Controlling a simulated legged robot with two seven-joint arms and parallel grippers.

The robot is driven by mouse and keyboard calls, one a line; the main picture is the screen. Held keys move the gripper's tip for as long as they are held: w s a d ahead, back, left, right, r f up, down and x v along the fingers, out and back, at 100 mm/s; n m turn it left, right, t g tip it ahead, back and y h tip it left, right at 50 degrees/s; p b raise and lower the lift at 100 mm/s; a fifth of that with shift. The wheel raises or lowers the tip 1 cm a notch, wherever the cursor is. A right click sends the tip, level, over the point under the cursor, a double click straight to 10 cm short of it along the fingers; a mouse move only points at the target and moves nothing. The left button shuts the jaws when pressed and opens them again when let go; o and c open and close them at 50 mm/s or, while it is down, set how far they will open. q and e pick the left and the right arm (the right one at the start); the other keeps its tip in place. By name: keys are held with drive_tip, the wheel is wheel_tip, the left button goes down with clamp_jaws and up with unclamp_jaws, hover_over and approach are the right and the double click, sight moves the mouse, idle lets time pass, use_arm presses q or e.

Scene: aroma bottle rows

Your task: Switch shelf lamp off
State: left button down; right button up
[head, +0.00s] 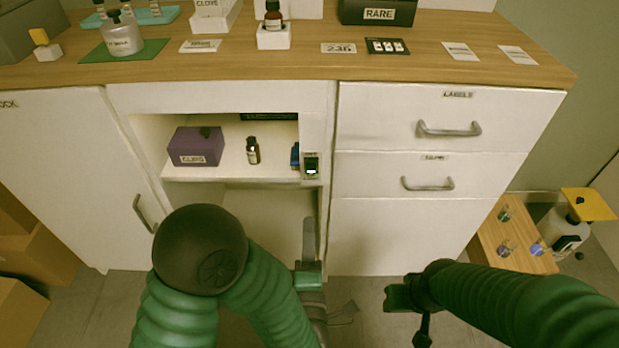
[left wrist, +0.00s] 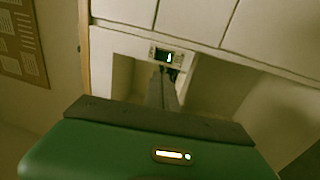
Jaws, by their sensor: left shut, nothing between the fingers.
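A small switch panel (head: 311,166) with a lit white mark sits on the upright right of the open shelf (head: 228,172). It also shows in the left wrist view (left wrist: 166,57), just beyond the fingertips. The shelf's inside looks bright; I cannot make out the lamp itself. My left gripper (head: 309,222) points up at the cabinet, below the panel. Its fingers are shut and empty, and in the left wrist view (left wrist: 161,78) their tips overlap the panel's lower edge; I cannot tell whether they touch. My right gripper (head: 400,298) hangs low before the drawers, its jaws unclear.
On the shelf stand a purple box (head: 196,147), a brown bottle (head: 253,150) and a blue item (head: 295,155) close to the panel. Drawers with handles (head: 448,129) are at right. The counter (head: 290,65) above holds bottles and cards. A low wooden stand (head: 512,240) is at right.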

sight(309, 165)
use_arm(q)
drive_tip(key=w+b, duration=0.1)
drive_tip(key=w, duration=0.3)
drive_tip(key=w+r+b, duration=0.1)
drive_tip(key=w, duration=0.4)
drive_tip(key=w+b, duration=0.1)
drive_tip(key=w, duration=0.3)
drive_tip(key=shift+w+r, duration=0.3)
drive_tip(key=shift+r, duration=0.1)
drive_tip(key=shift+r, duration=0.15)
